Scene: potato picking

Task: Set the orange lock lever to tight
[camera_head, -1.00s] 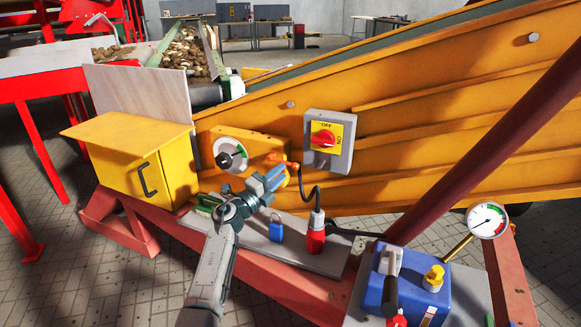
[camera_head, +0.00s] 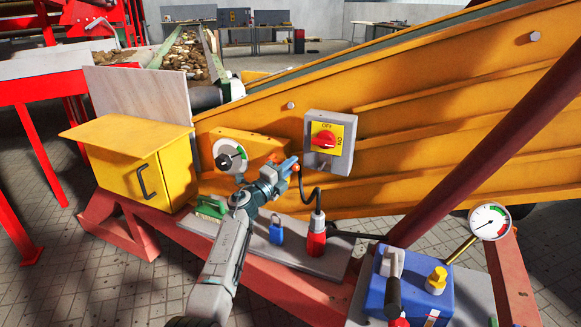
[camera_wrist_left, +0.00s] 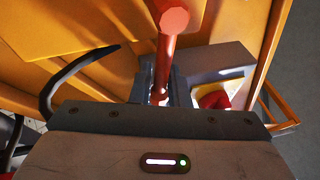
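The orange lock lever (camera_head: 278,157) sticks out at the right end of the yellow box with the dial, partly hidden by my left gripper (camera_head: 289,165). An orange tip also shows just right of the gripper. In the left wrist view, the lever (camera_wrist_left: 174,22) is an orange-red rod with a round end. It runs down between the fingers of my left gripper (camera_wrist_left: 160,92). The gripper body hides most of the fingers, so I cannot tell whether they press on the rod. The round dial (camera_head: 230,156) has a white face with a green mark. My right gripper is out of view.
A grey switch box (camera_head: 329,142) with a red knob is close, up and right. A black cable runs down to a red plug (camera_head: 317,240). A yellow cabinet (camera_head: 130,165) stands left.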

